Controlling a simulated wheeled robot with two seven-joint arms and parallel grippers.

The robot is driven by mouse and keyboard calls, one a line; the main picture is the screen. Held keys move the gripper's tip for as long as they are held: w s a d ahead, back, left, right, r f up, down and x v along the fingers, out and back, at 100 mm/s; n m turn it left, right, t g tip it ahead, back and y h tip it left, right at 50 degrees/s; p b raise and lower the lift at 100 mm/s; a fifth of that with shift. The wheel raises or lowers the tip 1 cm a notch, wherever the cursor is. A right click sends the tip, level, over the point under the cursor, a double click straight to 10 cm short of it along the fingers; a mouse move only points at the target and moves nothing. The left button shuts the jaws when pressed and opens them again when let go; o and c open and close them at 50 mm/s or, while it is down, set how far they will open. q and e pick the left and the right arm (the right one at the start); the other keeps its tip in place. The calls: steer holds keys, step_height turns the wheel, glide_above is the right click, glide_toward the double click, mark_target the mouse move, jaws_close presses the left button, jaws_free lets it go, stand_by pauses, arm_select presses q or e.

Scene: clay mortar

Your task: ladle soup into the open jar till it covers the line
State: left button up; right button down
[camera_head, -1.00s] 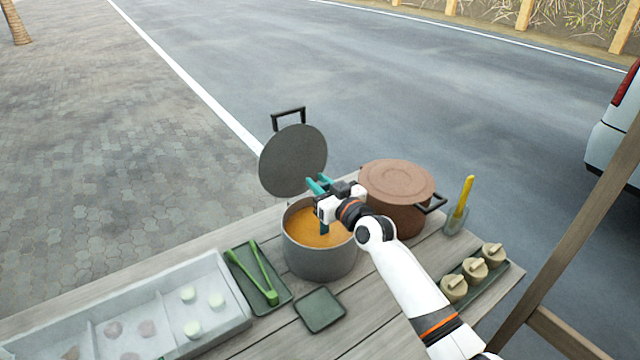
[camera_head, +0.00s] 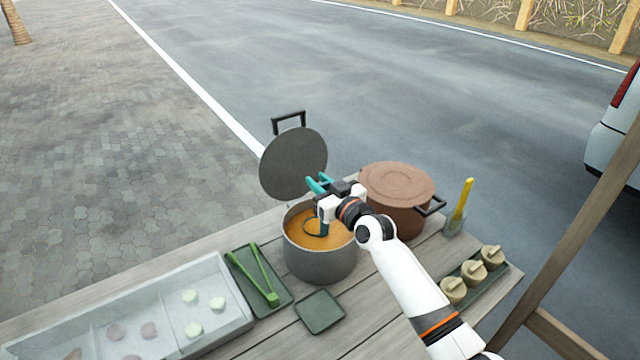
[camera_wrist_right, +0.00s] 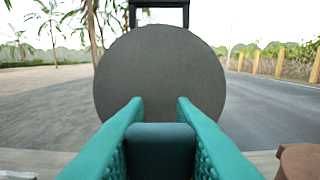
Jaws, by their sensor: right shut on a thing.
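The grey pot (camera_head: 318,262) holds orange soup (camera_head: 300,232), and its round lid (camera_head: 293,165) stands tilted up behind it. My right gripper (camera_head: 320,184) is over the pot, its teal fingers shut on the ladle's dark handle (camera_wrist_right: 160,150). The handle goes down into the pot. The ladle's dark round bowl (camera_head: 311,228) shows at the soup surface; whether it is full I cannot tell. Three small tan jars (camera_head: 454,289) stand on a dark tray at the right, with lids or knobs on top. I cannot make out an open jar or its line. My left gripper is not in view.
A brown lidded pot (camera_head: 400,205) stands close right of the soup pot. Green tongs (camera_head: 262,275) lie on a dark tray, beside an empty square dish (camera_head: 319,311). A compartmented bin (camera_head: 240,315) fills the left. A yellow-handled tool (camera_head: 464,198) stands in a holder at the right.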

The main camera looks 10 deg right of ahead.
step_height(320, 180, up, 10)
steer(key=p, duration=0.8)
steer(key=shift+d+f, duration=0.1)
stand_by(0.4)
